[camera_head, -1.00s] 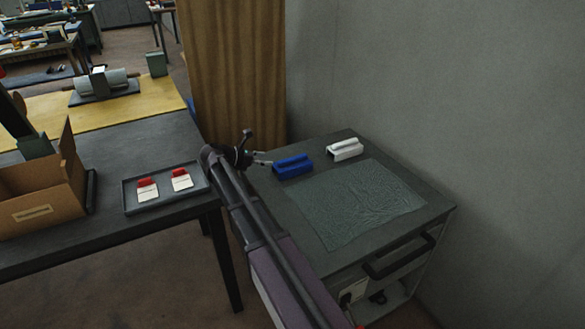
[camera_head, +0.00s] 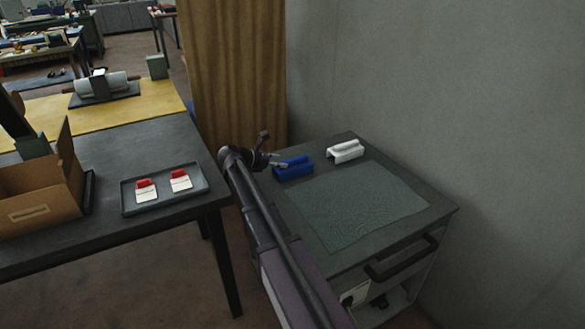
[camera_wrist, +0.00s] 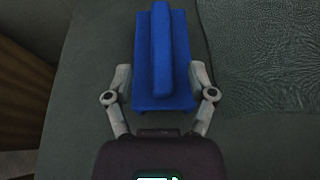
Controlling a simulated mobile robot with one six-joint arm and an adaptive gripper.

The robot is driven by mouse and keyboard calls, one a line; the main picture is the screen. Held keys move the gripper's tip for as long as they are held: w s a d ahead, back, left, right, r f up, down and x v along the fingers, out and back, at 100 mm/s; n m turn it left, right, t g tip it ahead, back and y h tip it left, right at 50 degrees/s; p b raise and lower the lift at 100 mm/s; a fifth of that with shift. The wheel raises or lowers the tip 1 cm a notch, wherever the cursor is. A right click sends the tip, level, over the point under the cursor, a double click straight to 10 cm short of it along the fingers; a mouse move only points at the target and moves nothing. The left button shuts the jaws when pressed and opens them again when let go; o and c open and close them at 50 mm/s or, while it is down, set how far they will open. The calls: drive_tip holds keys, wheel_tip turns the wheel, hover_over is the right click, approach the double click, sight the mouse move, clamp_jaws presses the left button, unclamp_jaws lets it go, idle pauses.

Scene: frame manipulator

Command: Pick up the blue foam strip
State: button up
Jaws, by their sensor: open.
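The blue foam strip (camera_head: 293,169) lies on the grey top of the low cabinet (camera_head: 330,262), near its back left. It has a raised ridge along its length. In the wrist view the strip (camera_wrist: 161,60) is centred ahead of me, pointing away. My gripper (camera_wrist: 163,80) is open, with one finger on each side of the strip's near end. The fingertips look close to its sides; I cannot tell whether they touch. In the head view my gripper (camera_head: 284,164) is at the strip, reaching in from the left.
A similar white piece (camera_head: 346,151) lies just right of the blue strip. A textured grey-green sheet (camera_head: 355,208) covers much of the cabinet top. A wall stands behind and right. A dark table (camera_head: 100,236) with a tray (camera_head: 165,205) and cardboard box (camera_head: 45,207) is on the left.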

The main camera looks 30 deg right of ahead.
sight(286, 161)
drive_tip(key=shift+b+x, duration=0.5)
drive_tip(key=shift+x, duration=1.45)
drive_tip(key=shift+r, duration=0.15)
drive_tip(key=c, duration=0.9)
